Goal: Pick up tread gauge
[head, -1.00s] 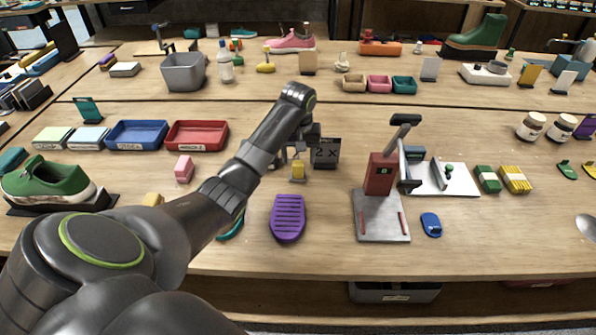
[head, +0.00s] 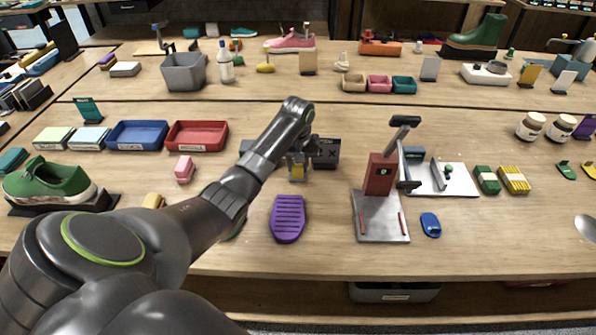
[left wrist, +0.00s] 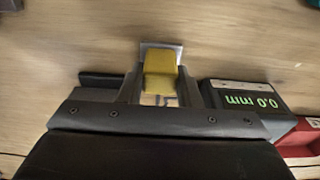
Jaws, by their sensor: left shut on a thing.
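The small yellow piece that I take for the tread gauge (head: 297,173) stands upright near the middle of the front table. In the left wrist view its yellow block (left wrist: 160,74) sits between my fingers, with a thin grey metal edge around its far end. My left gripper (head: 298,157) reaches down over it from above and is shut on it. The fingers hide part of the piece, and I cannot tell whether it still touches the table. My right gripper is not in view.
A dark readout box (left wrist: 244,96) showing 0.0 mm stands beside the gripper. The purple sole (head: 288,218) lies in front. A red press (head: 380,176) stands to the right, and a red tray (head: 197,150) lies to the left.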

